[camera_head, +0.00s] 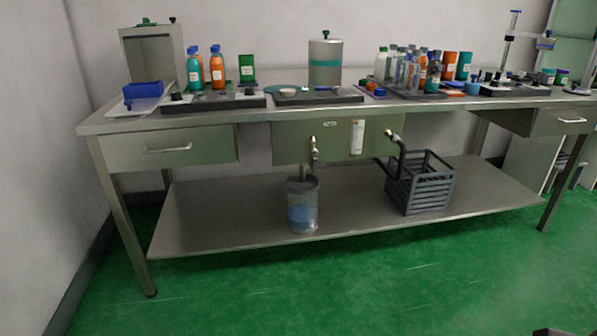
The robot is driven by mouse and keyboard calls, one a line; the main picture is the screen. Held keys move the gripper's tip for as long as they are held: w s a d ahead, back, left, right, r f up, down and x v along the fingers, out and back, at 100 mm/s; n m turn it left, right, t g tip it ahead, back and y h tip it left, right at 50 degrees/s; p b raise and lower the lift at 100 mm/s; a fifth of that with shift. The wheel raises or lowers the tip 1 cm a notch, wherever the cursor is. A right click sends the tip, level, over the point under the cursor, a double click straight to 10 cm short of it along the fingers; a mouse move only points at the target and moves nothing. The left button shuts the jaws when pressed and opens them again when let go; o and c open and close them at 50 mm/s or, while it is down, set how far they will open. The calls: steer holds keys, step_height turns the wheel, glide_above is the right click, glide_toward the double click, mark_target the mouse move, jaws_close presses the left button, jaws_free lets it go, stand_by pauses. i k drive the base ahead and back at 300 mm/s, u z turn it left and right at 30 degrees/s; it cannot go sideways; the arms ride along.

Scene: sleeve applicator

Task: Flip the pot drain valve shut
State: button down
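A small brass valve (314,152) sits at the front of the green-grey panel (285,142) under the tabletop, left of a white gauge-like plate (357,137). A spout runs down from it toward a clear container (302,205) holding blue liquid on the lower shelf. A second valve-like fitting (392,134) sits at the panel's right end, with a dark hose below it. A metal pot (325,62) with a green band and knob stands on the tabletop above the panel. The valves' handle positions are too small to tell. My gripper is not clearly in view.
The long steel bench (250,115) carries bottles, trays and tools. A dark slatted crate (420,185) stands on the lower shelf (220,215) at the right. A drawer (168,149) is at the left. The green floor (330,295) in front is clear. Something dark shows at the bottom right edge.

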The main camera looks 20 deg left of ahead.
mark_target(315, 159)
steer(key=k, duration=1.05)
steer(key=u, duration=0.45)
steer(key=i, duration=0.5)
steer(key=u, duration=0.95)
steer(key=i, duration=1.55)
steer(key=z, duration=1.25)
steer(key=i, duration=0.25)
steer(key=z, duration=0.1)
